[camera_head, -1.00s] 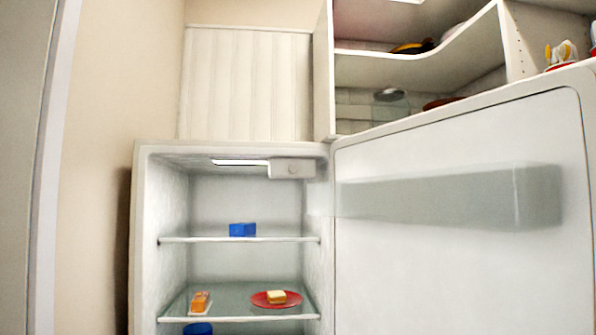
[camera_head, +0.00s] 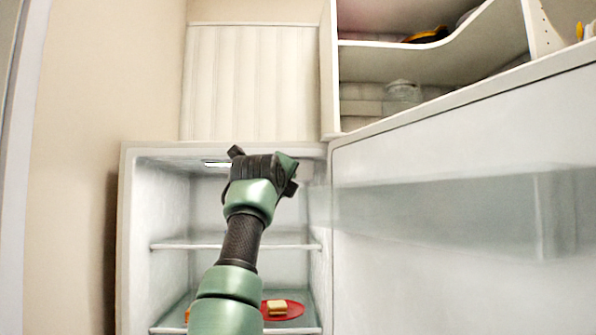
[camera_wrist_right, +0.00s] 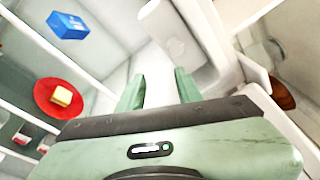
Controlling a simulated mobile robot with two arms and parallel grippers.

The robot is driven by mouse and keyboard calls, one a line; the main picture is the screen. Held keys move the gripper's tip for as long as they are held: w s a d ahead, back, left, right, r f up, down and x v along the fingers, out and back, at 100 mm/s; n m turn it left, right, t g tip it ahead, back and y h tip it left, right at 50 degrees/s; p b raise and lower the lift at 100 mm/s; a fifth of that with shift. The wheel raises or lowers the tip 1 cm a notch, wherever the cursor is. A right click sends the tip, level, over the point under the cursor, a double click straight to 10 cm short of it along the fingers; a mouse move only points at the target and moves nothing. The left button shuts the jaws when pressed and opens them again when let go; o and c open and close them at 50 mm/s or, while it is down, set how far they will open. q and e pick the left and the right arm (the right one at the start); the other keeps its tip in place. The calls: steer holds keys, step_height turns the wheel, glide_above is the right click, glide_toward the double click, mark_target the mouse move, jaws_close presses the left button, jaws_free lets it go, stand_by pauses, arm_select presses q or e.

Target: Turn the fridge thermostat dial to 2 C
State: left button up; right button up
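The open fridge (camera_head: 126,240) stands ahead. In the head view my right gripper (camera_head: 262,160) is at the top of its opening, in front of the thermostat housing, and hides the dial. In the right wrist view the gripper (camera_wrist_right: 158,92) has its two green fingers apart with nothing between them. A white block that looks like the thermostat housing (camera_wrist_right: 160,22) lies just beyond the fingertips, apart from them. A faint round shape on it may be the dial; its setting cannot be read. My left gripper is not in view.
The fridge door (camera_head: 450,270) is swung open to the right. Glass shelves hold a red plate (camera_head: 296,310) with a yellow piece of food and a blue box (camera_wrist_right: 68,25). Open cupboard shelves (camera_head: 425,60) are above the door.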

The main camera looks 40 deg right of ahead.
steer(key=w+d+r+p, duration=0.3)
steer(key=w+p, duration=0.1)
steer(key=p, duration=0.2)
steer(key=shift+w+d+r+t+y, duration=0.3)
steer(key=shift+d+r+t+y, duration=0.05)
steer(key=shift+d+t+y, duration=0.05)
steer(key=shift+c, duration=0.3)
jaws_close()
